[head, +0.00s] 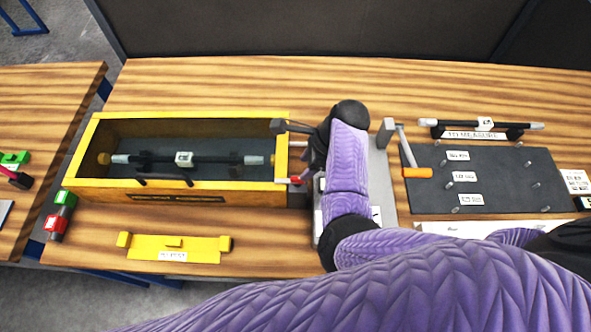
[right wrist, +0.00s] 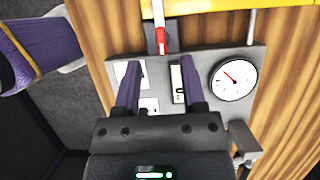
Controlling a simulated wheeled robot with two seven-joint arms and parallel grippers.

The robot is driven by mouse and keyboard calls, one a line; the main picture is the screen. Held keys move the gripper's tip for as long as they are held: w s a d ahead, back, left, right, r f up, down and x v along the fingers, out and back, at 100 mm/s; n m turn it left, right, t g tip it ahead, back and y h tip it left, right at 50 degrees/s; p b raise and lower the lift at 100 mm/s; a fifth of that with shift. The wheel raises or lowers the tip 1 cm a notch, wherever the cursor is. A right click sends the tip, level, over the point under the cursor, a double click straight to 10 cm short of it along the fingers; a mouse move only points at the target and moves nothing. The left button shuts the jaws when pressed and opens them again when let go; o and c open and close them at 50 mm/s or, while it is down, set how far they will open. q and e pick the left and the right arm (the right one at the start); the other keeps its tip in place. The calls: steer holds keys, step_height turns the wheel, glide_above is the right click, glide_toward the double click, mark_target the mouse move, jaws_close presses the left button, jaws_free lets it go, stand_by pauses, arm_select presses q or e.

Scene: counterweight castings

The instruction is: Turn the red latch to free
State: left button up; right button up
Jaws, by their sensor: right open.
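The red latch (head: 291,181) is a small red lever at the right end of the yellow-edged box (head: 88,150). In the right wrist view the red latch (right wrist: 160,38) points down from a grey bracket beside the yellow edge, with a pale band above its red part. My right gripper (right wrist: 158,72) is open, and no object is held in it. Its two purple fingers lie on either side of the latch's line, with the red end just beyond the tips. In the head view my right gripper (head: 307,158) is largely hidden by my purple arm. My left gripper does not show.
A grey plate with a round dial (right wrist: 232,80) lies under my right gripper. A dark bar (head: 215,159) lies across the box. A dark board (head: 500,180) with pegs and an orange-handled lever (head: 418,173) are to the right. A yellow bracket (head: 200,248) lies in front.

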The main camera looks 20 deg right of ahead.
mark_target(295, 178)
steer(key=b+x, duration=0.1)
steer(key=x, duration=0.4)
steer(key=shift+w+a+f+b, duration=0.1)
steer(key=shift+f+b, duration=0.15)
steer(key=shift+b, duration=0.1)
steer(key=shift+f, duration=0.3)
steer(key=shift+a, duration=0.1)
jaws_close()
